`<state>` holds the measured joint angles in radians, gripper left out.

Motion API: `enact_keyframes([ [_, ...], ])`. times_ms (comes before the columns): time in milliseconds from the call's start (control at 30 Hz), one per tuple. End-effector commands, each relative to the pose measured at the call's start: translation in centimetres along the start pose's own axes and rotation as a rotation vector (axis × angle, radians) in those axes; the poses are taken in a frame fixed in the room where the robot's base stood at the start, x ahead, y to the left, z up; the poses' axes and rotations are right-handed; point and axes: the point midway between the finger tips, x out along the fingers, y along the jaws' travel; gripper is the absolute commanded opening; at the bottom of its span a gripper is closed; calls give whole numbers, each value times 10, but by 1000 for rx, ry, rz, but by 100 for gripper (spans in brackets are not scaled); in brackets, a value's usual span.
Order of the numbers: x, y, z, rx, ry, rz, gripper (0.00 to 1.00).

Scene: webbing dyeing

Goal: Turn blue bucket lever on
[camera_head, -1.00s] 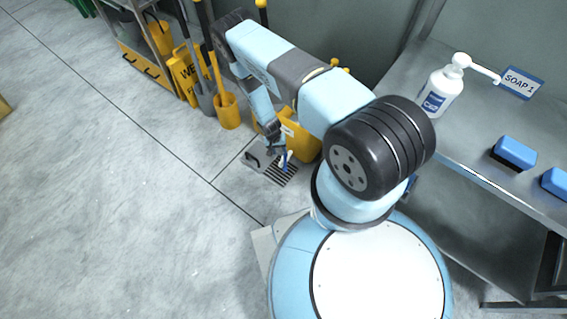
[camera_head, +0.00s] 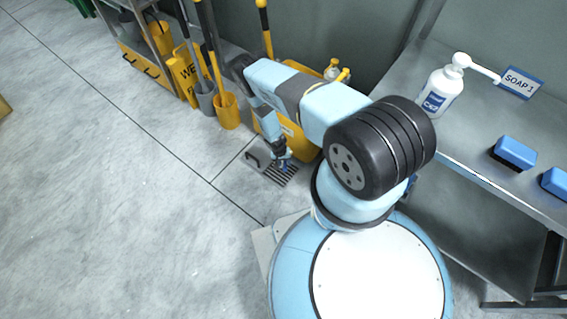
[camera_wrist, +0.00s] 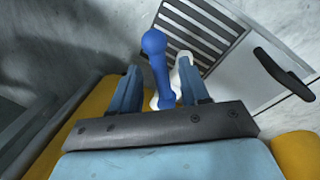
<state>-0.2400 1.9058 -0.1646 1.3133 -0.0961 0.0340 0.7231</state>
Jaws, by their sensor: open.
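The blue lever (camera_wrist: 155,48) has a round knob and stands out from the yellow bucket (camera_wrist: 90,103), beside a similar white lever (camera_wrist: 186,72). In the wrist view the blue lever's lower part lies between the two fingers of my gripper (camera_wrist: 162,88). The fingers are open, one on each side, with a gap to the blue lever. The white lever is close to the right finger. In the head view my gripper (camera_head: 282,157) is low in front of the yellow bucket (camera_head: 296,141), and only a small blue bit of the lever (camera_head: 285,168) shows.
A floor grate (camera_head: 279,176) with a dark handle (camera_head: 252,159) lies beside the bucket. Mops and yellow buckets (camera_head: 228,112) stand along the wall. A metal table (camera_head: 460,125) with a soap bottle (camera_head: 439,92) is at right.

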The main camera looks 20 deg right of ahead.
Motion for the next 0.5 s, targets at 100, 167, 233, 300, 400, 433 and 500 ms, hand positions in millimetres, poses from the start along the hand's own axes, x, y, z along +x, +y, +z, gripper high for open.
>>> enact_keyframes([
  [100, 4, 0, 1, 0, -1, 1, 45],
  [167, 5, 0, 1, 0, -1, 1, 45],
  [233, 5, 0, 0, 0, -1, 1, 45],
  [300, 5, 0, 0, 0, -1, 1, 45],
  [400, 5, 0, 0, 0, -1, 0, 44],
  [433, 5, 0, 0, 0, 0, 0, 41],
  [500, 5, 0, 0, 0, 0, 0, 34],
])
